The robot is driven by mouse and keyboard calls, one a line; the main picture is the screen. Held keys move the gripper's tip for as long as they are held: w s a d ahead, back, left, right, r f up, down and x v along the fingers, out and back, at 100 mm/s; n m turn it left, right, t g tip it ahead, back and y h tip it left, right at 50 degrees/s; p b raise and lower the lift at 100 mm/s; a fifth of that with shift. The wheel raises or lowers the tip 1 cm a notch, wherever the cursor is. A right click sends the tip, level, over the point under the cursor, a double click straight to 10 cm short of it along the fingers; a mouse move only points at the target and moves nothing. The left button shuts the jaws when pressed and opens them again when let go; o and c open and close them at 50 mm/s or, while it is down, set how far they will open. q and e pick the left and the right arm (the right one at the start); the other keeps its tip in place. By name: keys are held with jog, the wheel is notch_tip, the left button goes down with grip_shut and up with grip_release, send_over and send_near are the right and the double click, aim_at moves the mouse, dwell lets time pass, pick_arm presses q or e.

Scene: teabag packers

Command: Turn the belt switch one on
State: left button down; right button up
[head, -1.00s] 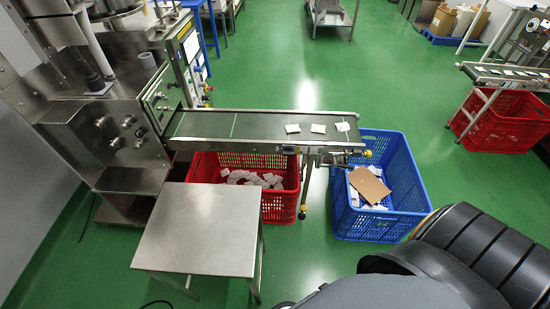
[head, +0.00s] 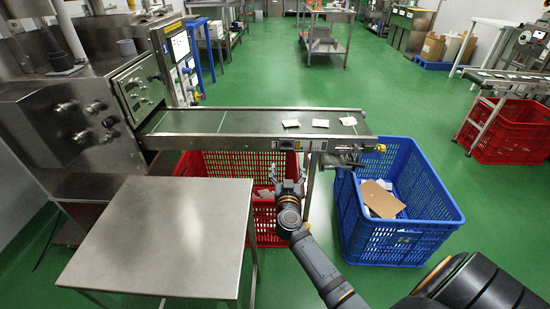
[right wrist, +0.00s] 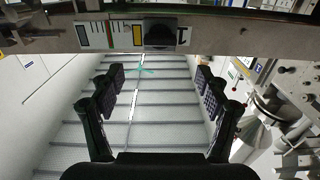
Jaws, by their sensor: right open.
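The belt switch one is a small dark block on the near side rail of the conveyor belt (head: 235,122). In the head view the switch (head: 285,144) is small, and its setting cannot be told. In the right wrist view the dark switch (right wrist: 160,33) sits at the top, with a striped label to its left. My right gripper (head: 287,174) is below and in front of the switch, apart from it. In the right wrist view my right gripper (right wrist: 160,82) is open with nothing between its fingers. My left gripper is not in view.
A steel table (head: 165,270) stands at the front left. A red crate (head: 215,165) is under the belt, behind my right arm. A blue crate (head: 400,235) stands at the belt's right end. Several white packets lie on the belt. A steel machine joins the belt's left end.

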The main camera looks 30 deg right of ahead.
aim_at(287, 151)
jog(key=b+x, duration=0.3)
jog(key=x, duration=0.5)
jog(key=shift+w+f, duration=0.15)
jog(key=shift+f, duration=0.05)
jog(key=shift+w+d+r+b, duration=0.15)
jog(key=shift+w+d+b, duration=0.15)
jog(key=shift+w, duration=0.2)
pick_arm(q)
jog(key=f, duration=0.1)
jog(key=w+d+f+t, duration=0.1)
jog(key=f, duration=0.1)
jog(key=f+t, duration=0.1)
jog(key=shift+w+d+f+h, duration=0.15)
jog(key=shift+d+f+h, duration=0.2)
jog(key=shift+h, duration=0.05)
pick_arm(e)
jog(key=shift+c, duration=0.2)
